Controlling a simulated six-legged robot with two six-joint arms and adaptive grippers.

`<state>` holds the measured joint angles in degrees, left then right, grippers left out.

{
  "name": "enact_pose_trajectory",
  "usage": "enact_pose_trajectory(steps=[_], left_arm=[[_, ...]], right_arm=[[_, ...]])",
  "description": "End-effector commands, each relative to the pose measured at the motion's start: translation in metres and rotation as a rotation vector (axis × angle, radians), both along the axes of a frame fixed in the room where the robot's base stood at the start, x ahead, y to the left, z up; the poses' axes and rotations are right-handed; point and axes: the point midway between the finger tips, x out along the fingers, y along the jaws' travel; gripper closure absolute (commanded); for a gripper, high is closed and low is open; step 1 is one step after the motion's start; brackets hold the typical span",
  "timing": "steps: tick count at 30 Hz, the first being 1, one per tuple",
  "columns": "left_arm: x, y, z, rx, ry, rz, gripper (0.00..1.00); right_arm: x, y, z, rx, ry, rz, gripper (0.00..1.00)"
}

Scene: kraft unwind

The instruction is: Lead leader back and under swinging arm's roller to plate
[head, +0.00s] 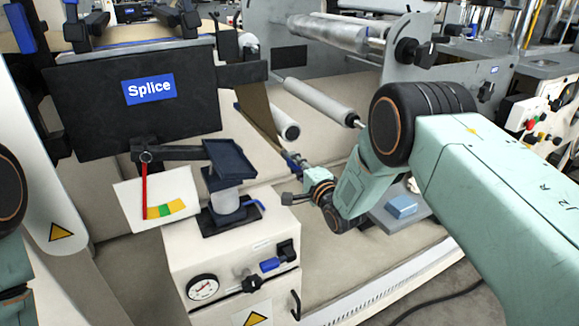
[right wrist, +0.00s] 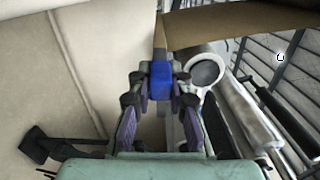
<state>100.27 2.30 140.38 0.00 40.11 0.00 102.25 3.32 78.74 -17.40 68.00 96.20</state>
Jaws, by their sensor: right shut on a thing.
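The brown kraft leader (head: 258,112) hangs as a strip in the middle of the head view. My right gripper (head: 294,161) is at its lower end. In the right wrist view the right gripper (right wrist: 160,98) is shut on a blue tab (right wrist: 160,76) at the leader's end, and the brown web (right wrist: 225,28) runs off to the upper right. A pale roller (head: 320,101) lies just right of the leader; I cannot tell whether it is the swinging arm's. The black plate (head: 95,105) marked Splice stands at left. My left gripper is not in view.
A white cabinet (head: 185,265) with a gauge and knobs stands in front, with a dark pad (head: 230,158) above it. A red pointer (head: 145,190) hangs over a coloured scale. A blue block (head: 402,206) lies on a grey surface beyond my right arm. Pale floor shows between.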

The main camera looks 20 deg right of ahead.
Motion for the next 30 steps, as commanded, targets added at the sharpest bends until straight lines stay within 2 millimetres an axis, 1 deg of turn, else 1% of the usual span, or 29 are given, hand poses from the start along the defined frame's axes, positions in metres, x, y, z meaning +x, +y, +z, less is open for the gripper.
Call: enact_pose_trajectory(steps=[1, 19, 24, 30], left_arm=[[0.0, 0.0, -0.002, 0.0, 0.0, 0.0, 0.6], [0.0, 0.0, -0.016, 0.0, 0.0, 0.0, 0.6], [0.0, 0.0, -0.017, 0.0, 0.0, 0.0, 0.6], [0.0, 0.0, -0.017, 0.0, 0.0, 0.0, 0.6]], right_arm=[[0.001, -0.006, 0.0, 0.0, -0.003, -0.002, 1.0], [0.014, -0.06, 0.001, 0.001, -0.003, -0.002, 1.0], [0.015, -0.065, 0.001, 0.0, -0.003, 0.001, 1.0], [0.015, -0.065, 0.002, 0.0, -0.003, 0.001, 1.0]])
